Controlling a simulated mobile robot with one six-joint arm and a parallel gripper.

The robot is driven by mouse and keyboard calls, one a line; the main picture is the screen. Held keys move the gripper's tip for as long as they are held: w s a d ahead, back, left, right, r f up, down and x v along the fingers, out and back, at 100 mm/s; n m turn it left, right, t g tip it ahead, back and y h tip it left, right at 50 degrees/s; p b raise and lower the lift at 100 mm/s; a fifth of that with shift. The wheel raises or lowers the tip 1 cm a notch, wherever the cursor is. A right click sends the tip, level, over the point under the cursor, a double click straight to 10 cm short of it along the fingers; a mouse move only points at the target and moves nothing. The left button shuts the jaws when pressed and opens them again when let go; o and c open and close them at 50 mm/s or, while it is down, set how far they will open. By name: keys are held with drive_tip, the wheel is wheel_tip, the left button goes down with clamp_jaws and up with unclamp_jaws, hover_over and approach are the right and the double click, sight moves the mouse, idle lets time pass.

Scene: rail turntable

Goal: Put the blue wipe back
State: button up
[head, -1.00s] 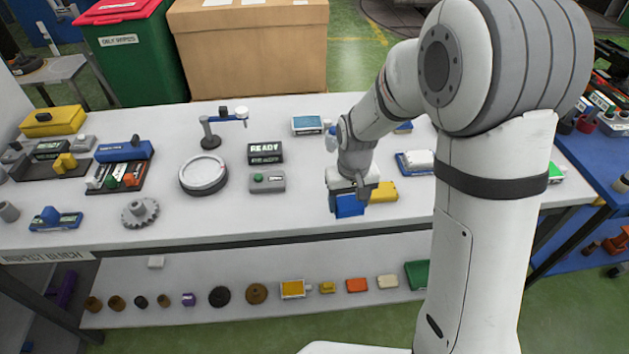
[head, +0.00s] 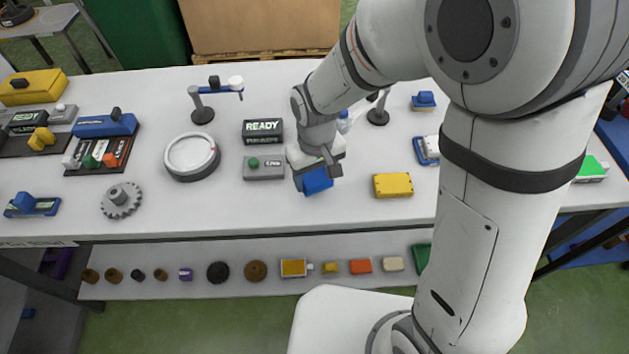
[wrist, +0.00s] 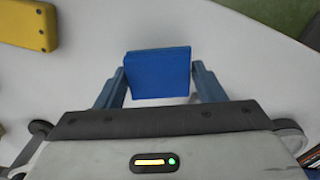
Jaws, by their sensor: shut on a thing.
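The blue wipe (head: 318,181) is a small blue block-like piece held at the end of my arm, over the middle of the bench near its front. In the wrist view the blue wipe (wrist: 158,72) sits between the two fingers of my gripper (wrist: 160,85), which is shut on it. My gripper (head: 317,170) also shows in the head view, pointing down. I cannot tell how far the wipe is above the bench top. A blue tray with a white pad (head: 428,150) lies to the right, partly hidden by my arm.
A yellow block (head: 393,185) lies right of my gripper. A grey box with a green button (head: 264,167) and a READY display (head: 262,130) stand to its left, beside a round dial (head: 192,156). The bench top (head: 260,215) in front is clear.

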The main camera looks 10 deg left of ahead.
sight(316, 178)
drive_tip(key=shift+s+f, duration=0.1)
drive_tip(key=shift+f, duration=1.65)
drive_tip(key=shift+f, duration=0.1)
drive_tip(key=o, duration=0.9)
drive_tip(key=shift+o, duration=0.2)
wheel_tip(316, 178, up, 12)
drive_tip(key=shift+r, duration=0.15)
drive_tip(key=s+d+r+m+t, duration=0.1)
drive_tip(key=s+d+r+m, duration=0.1)
drive_tip(key=d, duration=0.5)
drive_tip(key=s+d+r+m+t, duration=0.1)
drive_tip(key=s+d+r+m, duration=0.1)
drive_tip(key=d, duration=0.6)
drive_tip(key=s+d+r+m+t, duration=0.1)
drive_tip(key=s+d+r+m, duration=0.1)
drive_tip(key=d, duration=0.6)
drive_tip(key=shift+s+r+m, duration=0.35)
drive_tip(key=shift+s+m, duration=0.25)
drive_tip(key=shift+s, duration=0.15)
